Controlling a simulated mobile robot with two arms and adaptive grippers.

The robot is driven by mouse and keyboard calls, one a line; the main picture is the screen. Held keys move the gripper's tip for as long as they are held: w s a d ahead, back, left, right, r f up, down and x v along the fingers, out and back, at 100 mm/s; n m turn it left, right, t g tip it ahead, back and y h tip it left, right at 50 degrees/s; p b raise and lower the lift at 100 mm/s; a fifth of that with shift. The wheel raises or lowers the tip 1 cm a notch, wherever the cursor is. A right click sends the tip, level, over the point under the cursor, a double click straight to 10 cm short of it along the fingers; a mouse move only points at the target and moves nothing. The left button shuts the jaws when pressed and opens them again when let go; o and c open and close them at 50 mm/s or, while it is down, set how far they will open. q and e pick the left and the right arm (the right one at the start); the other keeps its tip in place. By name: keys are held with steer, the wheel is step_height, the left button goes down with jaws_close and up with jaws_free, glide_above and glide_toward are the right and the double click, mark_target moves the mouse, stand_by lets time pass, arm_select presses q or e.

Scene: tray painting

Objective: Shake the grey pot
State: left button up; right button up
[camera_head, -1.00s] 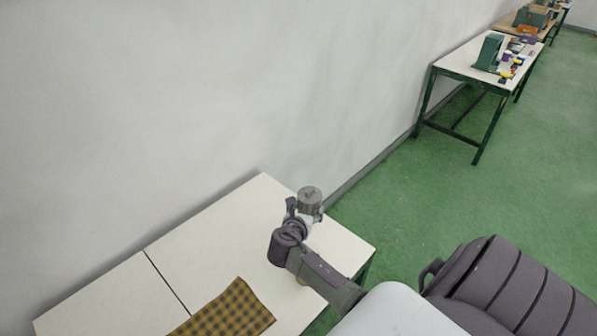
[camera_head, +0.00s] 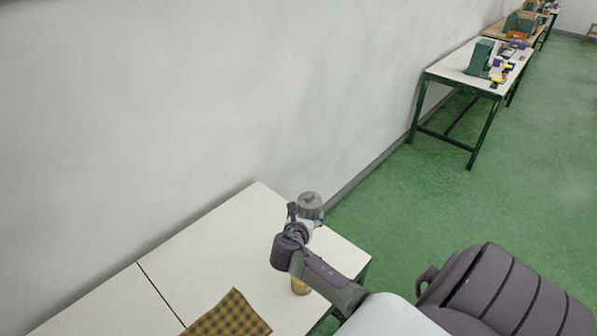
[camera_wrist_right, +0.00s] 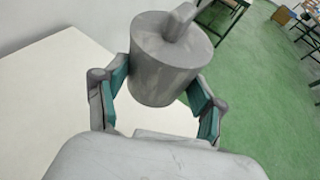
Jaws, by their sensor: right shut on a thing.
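The grey pot (camera_head: 310,203) is a short cylinder with a knob on its lid. It is held above the right end of the white table (camera_head: 215,235). My right gripper (camera_head: 303,217) is shut on it. In the right wrist view the grey pot (camera_wrist_right: 168,65) sits between the two teal-padded fingers of my right gripper (camera_wrist_right: 160,95), its lid side facing up and away. My left gripper is not in view.
A yellow-brown checked cloth (camera_head: 228,318) lies on the table. A tan cylindrical object (camera_head: 300,287) stands partly hidden beneath my right arm. A wall runs behind the table. Another table (camera_head: 470,72) with several items stands far right on open green floor.

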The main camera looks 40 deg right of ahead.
steer(key=a, duration=0.7)
steer(key=d, duration=0.7)
steer(key=a, duration=0.7)
steer(key=d, duration=0.6)
steer(key=shift+d+r, duration=0.1)
steer(key=shift+d, duration=0.3)
steer(key=shift+w+a, duration=0.1)
steer(key=shift+a, duration=1.55)
